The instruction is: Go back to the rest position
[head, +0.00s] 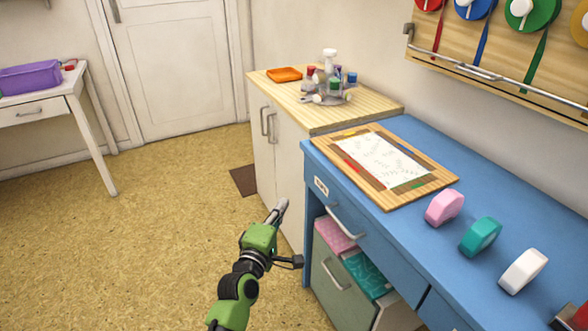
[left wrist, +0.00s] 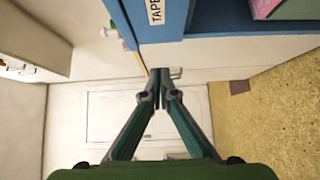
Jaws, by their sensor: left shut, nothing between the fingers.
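My left gripper (head: 281,207) is shut and empty. My right gripper is in neither view.
A wooden board with a white sheet (head: 380,160) lies on the desk. Pink (head: 444,207), teal (head: 480,236) and white (head: 523,271) rounded items stand beside it. An open compartment below holds pink and teal things. Open floor (head: 140,240) lies to the left.

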